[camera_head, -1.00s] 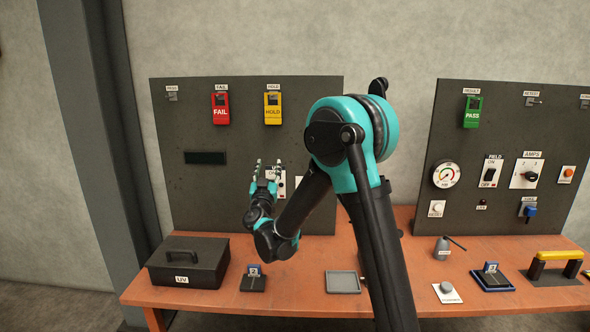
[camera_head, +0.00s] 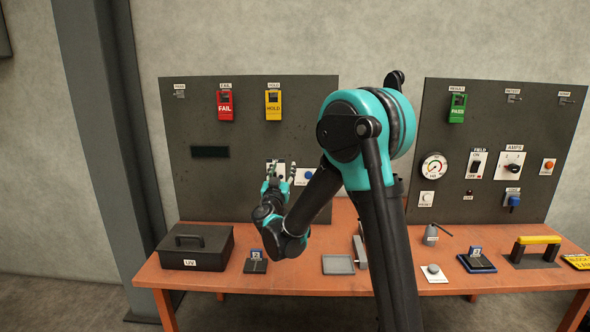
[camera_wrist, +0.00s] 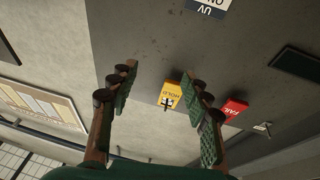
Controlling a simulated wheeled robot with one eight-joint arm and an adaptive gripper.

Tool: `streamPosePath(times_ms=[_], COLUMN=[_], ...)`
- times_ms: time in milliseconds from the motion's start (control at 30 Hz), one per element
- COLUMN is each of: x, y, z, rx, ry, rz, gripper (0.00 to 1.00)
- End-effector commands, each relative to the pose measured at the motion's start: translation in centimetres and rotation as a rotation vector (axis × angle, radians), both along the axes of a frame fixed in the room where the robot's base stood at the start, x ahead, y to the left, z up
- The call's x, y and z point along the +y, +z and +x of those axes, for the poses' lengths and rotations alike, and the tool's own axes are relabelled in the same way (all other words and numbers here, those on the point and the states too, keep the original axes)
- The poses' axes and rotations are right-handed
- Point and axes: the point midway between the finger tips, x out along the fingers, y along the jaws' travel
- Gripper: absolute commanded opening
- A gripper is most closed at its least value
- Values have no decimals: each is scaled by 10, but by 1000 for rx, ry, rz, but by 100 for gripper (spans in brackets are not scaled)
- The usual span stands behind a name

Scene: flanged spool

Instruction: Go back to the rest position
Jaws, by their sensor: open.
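My gripper (camera_head: 279,172) is raised in front of the left dark panel (camera_head: 210,180), near its lower right part, over the workbench. In the wrist view my gripper (camera_wrist: 160,90) has its two fingers spread apart with nothing between them. The yellow HOLD tag (camera_wrist: 172,95) and the red FAIL tag (camera_wrist: 233,107) show beyond the fingers, on the panel. My arm hides part of the panel and bench, and the gripper covers part of a switch plate on the panel.
The orange bench (camera_head: 210,282) carries a black UV box (camera_head: 197,246), a grey tray (camera_head: 338,264), small stands (camera_head: 256,262) and a yellow-handled bar (camera_head: 537,243). The right panel (camera_head: 440,120) holds a green PASS tag (camera_head: 457,108), a gauge and switches. A grey column (camera_head: 115,150) stands left.

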Motion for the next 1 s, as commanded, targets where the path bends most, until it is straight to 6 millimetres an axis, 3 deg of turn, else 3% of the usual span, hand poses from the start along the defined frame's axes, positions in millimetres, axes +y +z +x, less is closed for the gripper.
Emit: streamPosePath(times_ms=[267,467,600,700,867,1000], x=[-83,-174,-241,-271,-290,-278], y=[-17,-53,-100,-136,-193,-234], z=[-14,-52,-106,-152,-233,-299], rx=[147,377,634,827,1119,1321], ry=[-157,-318,-407,-421,-345,-192], rz=[1,3,11,24,55,87], gripper=[48,48,48,48,48,48])
